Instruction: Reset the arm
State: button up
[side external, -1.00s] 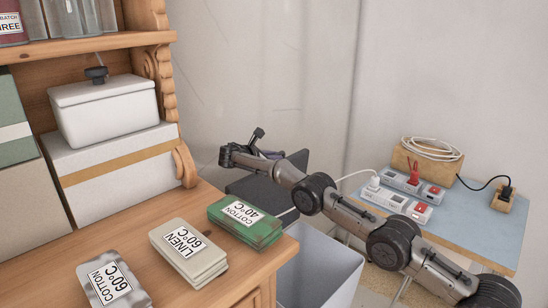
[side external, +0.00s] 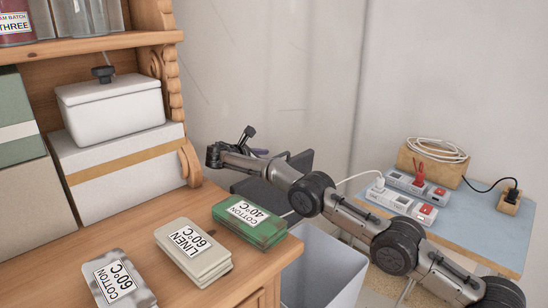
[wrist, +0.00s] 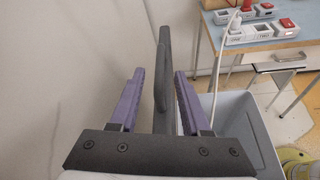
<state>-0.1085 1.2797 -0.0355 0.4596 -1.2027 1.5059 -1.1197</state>
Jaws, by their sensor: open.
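My gripper (wrist: 157,75) shows in the wrist view with its two purple fingers spread apart. A dark grey upright piece stands in the line of sight between the fingers; I cannot tell how far off it is, and nothing looks gripped. In the side view my gripper (side external: 262,153) is mostly hidden behind my arm, with only a bit of purple showing. My arm stretches from the lower right to the left, with its bent wrist above and behind the wooden dresser top (side external: 140,235).
Cloth packs labelled COTTON 40°C (side external: 250,222), LINEN 60°C (side external: 193,252) and COTTON 60°C (side external: 124,284) lie on the dresser. A lidded white box (side external: 112,108) stands at left. A grey bin (side external: 325,265) is below the arm. A blue-topped table (side external: 470,225) with power strips stands at right.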

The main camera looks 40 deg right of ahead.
jog(key=shift+a+r, duration=0.15)
jog(key=shift+a, duration=0.2)
